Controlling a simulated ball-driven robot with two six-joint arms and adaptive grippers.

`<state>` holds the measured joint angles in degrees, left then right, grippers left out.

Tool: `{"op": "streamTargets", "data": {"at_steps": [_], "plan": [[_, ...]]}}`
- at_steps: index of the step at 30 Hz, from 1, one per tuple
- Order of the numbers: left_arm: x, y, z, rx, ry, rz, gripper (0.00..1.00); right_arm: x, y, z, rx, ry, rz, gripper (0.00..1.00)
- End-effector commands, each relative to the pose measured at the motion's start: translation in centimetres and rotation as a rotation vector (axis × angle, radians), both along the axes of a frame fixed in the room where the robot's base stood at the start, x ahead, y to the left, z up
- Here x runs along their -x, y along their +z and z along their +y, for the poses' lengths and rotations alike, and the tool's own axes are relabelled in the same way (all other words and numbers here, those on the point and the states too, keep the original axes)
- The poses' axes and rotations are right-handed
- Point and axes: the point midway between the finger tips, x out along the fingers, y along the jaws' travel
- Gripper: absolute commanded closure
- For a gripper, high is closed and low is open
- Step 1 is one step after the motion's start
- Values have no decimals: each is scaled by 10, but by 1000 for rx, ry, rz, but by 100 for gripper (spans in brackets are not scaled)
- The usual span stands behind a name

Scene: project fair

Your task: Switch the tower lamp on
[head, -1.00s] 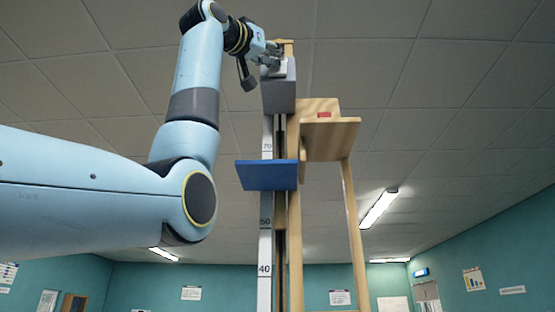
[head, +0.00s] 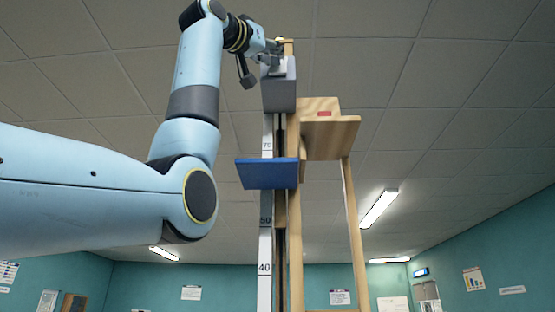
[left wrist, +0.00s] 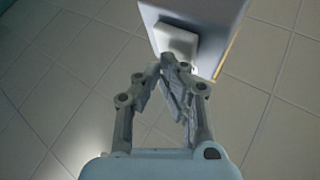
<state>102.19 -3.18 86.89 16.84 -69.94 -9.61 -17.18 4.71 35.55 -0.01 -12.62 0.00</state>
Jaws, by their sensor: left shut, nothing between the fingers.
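The tower (head: 294,215) is a tall wooden post with a numbered white scale. A grey box (head: 279,95) sits near its top. A white square plate, perhaps the switch, is on the box's face; it shows best in the left wrist view (left wrist: 176,40). My left gripper (head: 276,60) is shut and empty in front of this plate. In the left wrist view its fingertips (left wrist: 168,64) meet at the plate's lower edge; I cannot tell whether they touch it. No lit lamp is seen on the tower. My right gripper is not in view.
A blue shelf (head: 267,174) juts out below the grey box. A wooden platform (head: 332,135) with a small red piece (head: 324,113) stands to the right on a thin leg. Open air lies left of the tower; teal walls are far behind.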

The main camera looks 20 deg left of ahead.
Motion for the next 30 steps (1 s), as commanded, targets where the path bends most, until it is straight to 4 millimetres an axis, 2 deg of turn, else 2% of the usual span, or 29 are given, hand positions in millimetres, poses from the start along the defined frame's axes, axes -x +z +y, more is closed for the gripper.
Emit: {"op": "streamTargets", "data": {"at_steps": [15,30], "plan": [[52,-1,-15,0,-1,-3,100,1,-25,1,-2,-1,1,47],[56,0,-16,0,-1,-1,100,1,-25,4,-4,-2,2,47]]}}
